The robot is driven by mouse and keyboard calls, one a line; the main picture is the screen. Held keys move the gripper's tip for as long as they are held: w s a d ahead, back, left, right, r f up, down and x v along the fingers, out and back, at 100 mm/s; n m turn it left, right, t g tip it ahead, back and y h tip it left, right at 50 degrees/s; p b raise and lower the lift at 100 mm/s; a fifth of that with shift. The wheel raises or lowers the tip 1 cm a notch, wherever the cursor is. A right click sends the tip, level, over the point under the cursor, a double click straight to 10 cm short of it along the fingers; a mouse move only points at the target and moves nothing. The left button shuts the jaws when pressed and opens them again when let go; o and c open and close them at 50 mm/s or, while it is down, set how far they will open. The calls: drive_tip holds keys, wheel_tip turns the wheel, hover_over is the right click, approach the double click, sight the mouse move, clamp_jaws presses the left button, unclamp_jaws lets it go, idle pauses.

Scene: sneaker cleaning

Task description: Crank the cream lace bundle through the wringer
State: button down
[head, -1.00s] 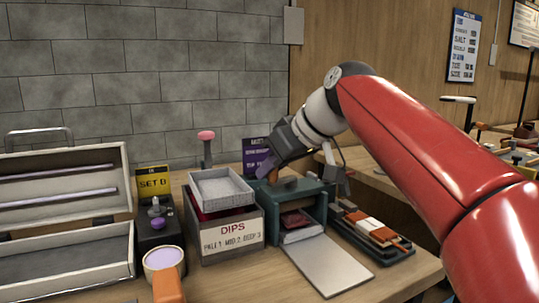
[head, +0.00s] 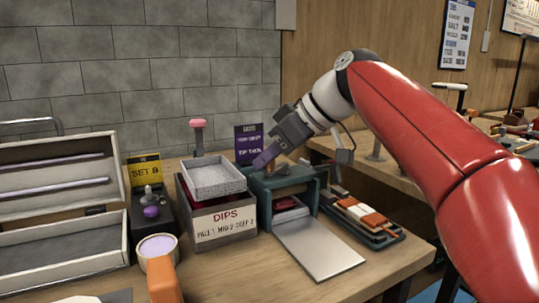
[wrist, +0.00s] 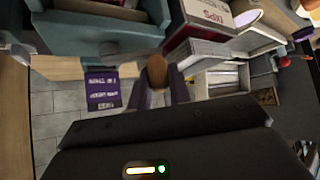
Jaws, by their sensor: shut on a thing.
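The wringer is a teal box (head: 262,193) on the wooden bench, with an open front. It also shows upside down at the upper left of the wrist view (wrist: 105,35). A brown wooden crank knob (wrist: 157,72) stands between my purple fingertips in the wrist view. My gripper (wrist: 158,88) is shut on this knob, beside the wringer. In the head view my gripper (head: 265,158) is above the wringer's upper left side. A dark red piece (head: 285,204) shows in the wringer's mouth. I cannot pick out the cream lace bundle.
A pale flat plate (head: 318,248) slopes out in front of the wringer. The DIPS box (head: 222,222) with a speckled tray (head: 214,177) stands close on its left. A rack of orange and white pieces (head: 362,217) is on its right.

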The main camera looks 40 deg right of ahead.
drive_tip(key=c, duration=1.3)
unclamp_jaws()
drive_tip(key=shift+s, duration=0.1)
drive_tip(key=v, duration=0.7)
drive_tip(key=shift+s+d+r, duration=0.15)
drive_tip(key=shift+s+r, duration=0.05)
drive_tip(key=shift+r, duration=0.05)
